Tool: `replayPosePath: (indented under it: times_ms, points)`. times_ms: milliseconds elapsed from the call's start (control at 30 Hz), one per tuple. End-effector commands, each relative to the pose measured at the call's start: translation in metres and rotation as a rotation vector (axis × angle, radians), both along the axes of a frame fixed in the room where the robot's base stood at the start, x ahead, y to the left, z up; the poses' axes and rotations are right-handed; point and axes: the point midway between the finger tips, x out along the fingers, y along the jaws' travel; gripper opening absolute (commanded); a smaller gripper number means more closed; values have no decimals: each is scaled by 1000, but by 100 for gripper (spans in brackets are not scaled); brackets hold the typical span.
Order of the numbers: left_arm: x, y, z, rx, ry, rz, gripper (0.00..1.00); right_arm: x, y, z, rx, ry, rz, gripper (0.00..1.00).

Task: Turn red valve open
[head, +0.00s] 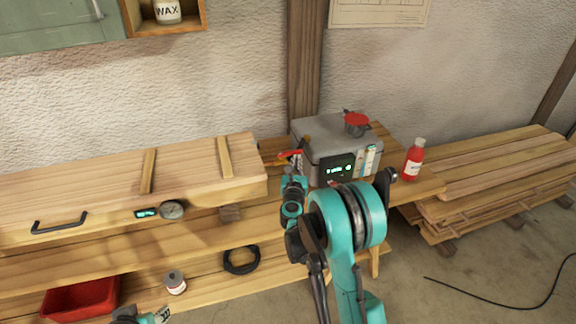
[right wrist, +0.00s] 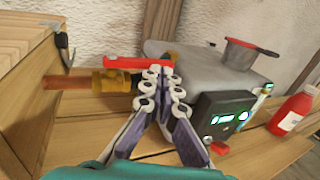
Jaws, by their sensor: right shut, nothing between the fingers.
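The red valve is a red lever handle (right wrist: 138,62) on a brass body (right wrist: 110,84), set on a copper-coloured pipe between the long wooden box and the grey boiler. In the head view the red handle (head: 289,154) shows just above my right gripper (head: 294,178). In the right wrist view the right gripper (right wrist: 163,76) is shut and empty. Its fingertips overlap the handle's right end; whether they touch it I cannot tell. The handle lies roughly along the pipe. Part of the valve body is hidden behind the fingers. My left gripper (head: 150,316) is cut off at the bottom edge.
The grey boiler (head: 320,135) with a lit display and red-topped filler (head: 356,122) stands right of the valve. A red bottle (head: 414,160) is beside it. The long wooden box (head: 110,180) is at left. Stacked planks (head: 500,175) lie at right.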

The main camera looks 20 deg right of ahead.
Motion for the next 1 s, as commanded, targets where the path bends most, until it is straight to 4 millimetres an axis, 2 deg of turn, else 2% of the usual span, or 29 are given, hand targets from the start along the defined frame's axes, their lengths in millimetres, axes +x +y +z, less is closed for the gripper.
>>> replayPosePath:
  times_ms: [400, 1000]
  points:
    - [0, 0, -8, 0, 0, 0, 40, 11, -11, 0, 0, 0, -1, 0]
    - [0, 0, -9, 0, 0, 0, 40, 13, -13, 0, 0, 0, -1, 0]
